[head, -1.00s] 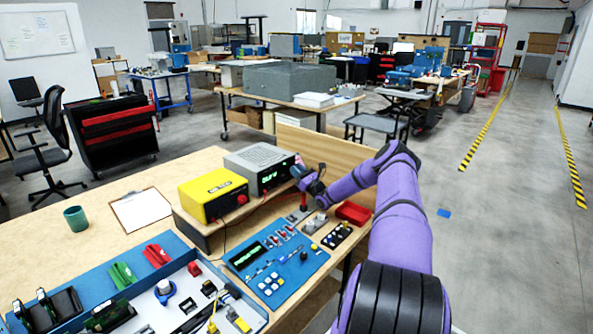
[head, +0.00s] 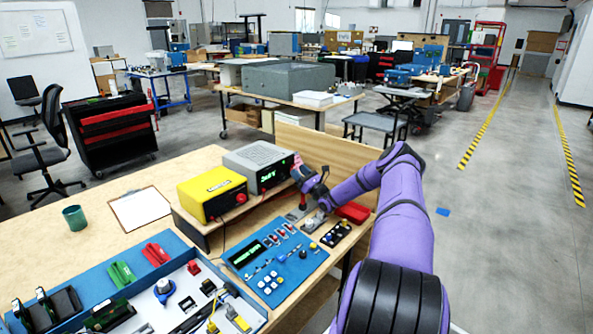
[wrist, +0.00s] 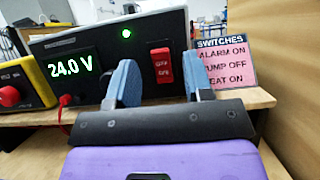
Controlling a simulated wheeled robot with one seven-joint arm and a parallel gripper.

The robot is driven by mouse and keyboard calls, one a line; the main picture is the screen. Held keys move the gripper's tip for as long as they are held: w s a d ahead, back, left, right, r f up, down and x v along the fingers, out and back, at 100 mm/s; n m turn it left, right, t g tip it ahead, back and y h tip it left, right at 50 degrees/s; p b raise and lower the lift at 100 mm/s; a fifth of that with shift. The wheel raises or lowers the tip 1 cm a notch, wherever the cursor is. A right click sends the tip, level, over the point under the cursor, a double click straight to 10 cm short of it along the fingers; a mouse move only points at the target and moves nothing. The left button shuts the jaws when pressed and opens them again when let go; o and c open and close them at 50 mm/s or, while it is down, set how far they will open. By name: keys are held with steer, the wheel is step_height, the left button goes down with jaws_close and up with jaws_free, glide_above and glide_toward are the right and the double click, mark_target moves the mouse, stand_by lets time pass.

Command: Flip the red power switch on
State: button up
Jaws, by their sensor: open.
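The red power switch (wrist: 161,65) is on the front of the dark-faced power supply (wrist: 80,46), right of its display. Small white lettering on the switch is too blurred to read surely. The display (wrist: 73,67) shows 24.0 V in green, and a green lamp (wrist: 126,34) is lit. In the head view the grey supply (head: 257,164) stands on a raised shelf. My gripper (wrist: 160,72) is open and empty, its blue-grey fingers on either side of the switch in the picture, apart from it. In the head view my gripper (head: 303,177) is in front of the supply's right end.
A yellow unit (head: 212,193) stands left of the supply. A pink switches card (wrist: 224,65) stands to its right. Below lies a blue control panel (head: 300,266) with knobs and buttons. A red tray (head: 353,212) and a wooden side board (head: 335,160) are close to my arm.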

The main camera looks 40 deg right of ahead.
steer(key=s+d, duration=0.1)
steer(key=s, duration=1.1)
steer(key=shift+s+f, duration=0.2)
steer(key=shift+s, duration=0.15)
